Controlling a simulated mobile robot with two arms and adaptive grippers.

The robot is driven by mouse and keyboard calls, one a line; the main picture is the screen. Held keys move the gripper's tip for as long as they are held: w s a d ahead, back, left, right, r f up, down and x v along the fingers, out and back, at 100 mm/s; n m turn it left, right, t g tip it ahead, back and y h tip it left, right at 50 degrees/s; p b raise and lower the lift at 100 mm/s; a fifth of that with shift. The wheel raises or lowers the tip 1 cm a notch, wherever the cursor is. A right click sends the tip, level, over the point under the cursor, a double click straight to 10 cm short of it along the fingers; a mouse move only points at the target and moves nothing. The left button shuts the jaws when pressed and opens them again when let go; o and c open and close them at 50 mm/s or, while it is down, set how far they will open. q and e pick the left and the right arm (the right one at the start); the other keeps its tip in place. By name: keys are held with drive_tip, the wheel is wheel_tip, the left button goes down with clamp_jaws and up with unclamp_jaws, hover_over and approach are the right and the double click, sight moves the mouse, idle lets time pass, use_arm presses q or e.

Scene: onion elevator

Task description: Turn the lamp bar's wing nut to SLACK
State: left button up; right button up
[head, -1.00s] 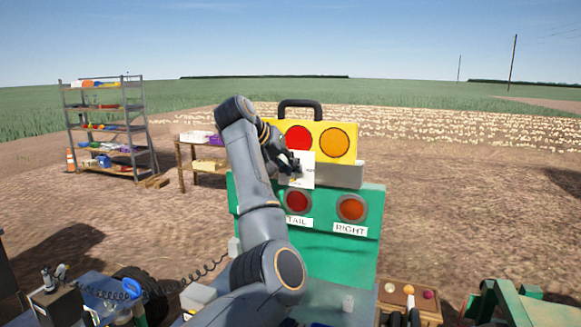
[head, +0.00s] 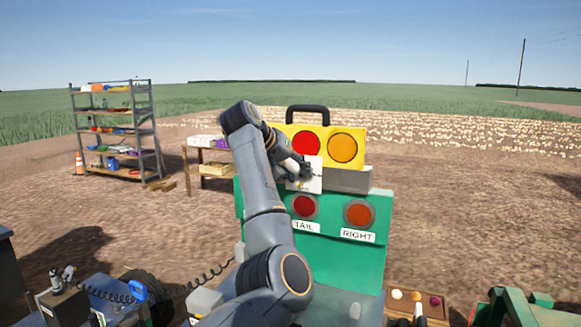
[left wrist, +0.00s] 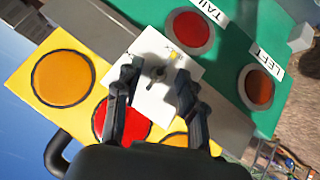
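The yellow lamp bar (head: 324,137) with a black handle, a red lamp and orange lamps sits atop the green panel (head: 340,262). A white plate (left wrist: 150,108) lies on the bar's front and also shows in the head view (head: 316,182). A small dark wing nut (left wrist: 156,76) stands on that plate, with a small yellow mark near it; lettering is unreadable. My left gripper (head: 304,174) is at the plate. In the left wrist view its fingers are apart, one on each side of the wing nut, with visible gaps. My right gripper is not in view.
The green panel carries red and orange lamps labelled TAIL, RIGHT and LEFT. A shelf rack (head: 115,130) and a small wooden table (head: 212,168) stand behind at left. A wooden tray with coloured knobs (head: 432,303) is at lower right. A coiled cable runs at lower left.

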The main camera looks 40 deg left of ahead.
use_arm(q)
drive_tip(key=v, duration=1.1)
drive_tip(key=shift+s+r, duration=0.2)
drive_tip(key=shift+r, duration=0.05)
drive_tip(key=shift+a, duration=0.1)
drive_tip(key=shift+f, duration=0.1)
